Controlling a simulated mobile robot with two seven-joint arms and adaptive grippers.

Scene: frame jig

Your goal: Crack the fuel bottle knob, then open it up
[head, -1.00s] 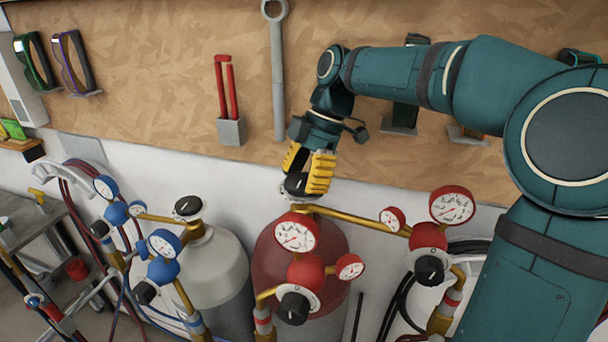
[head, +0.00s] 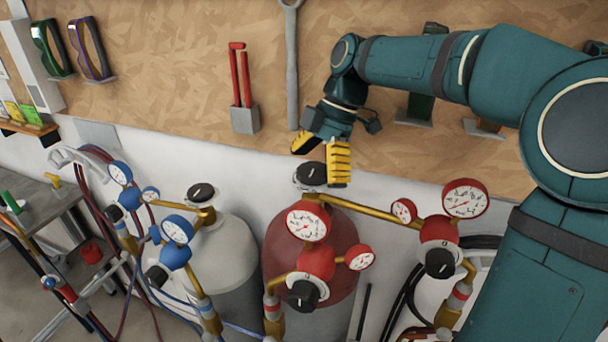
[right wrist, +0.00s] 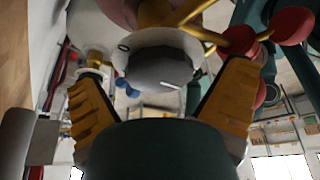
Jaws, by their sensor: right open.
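The fuel bottle is the red cylinder (head: 283,262) in the middle of the head view. Its dark round knob (head: 311,176) sits on top, with a light mark on its upper face. My right gripper (head: 322,158), with yellow fingers, is open just above and behind the knob. One finger overlaps the knob's right side in the picture; contact cannot be told. In the right wrist view the knob (right wrist: 158,68) lies between the spread fingers, beyond the palm, with gaps at both sides. My left gripper is not in view.
Red gauges (head: 307,222) and brass pipes stand in front of and right of the red bottle. A grey bottle (head: 222,250) with blue gauges (head: 177,229) is at its left. A board wall (head: 190,90) with hanging tools is close behind my gripper.

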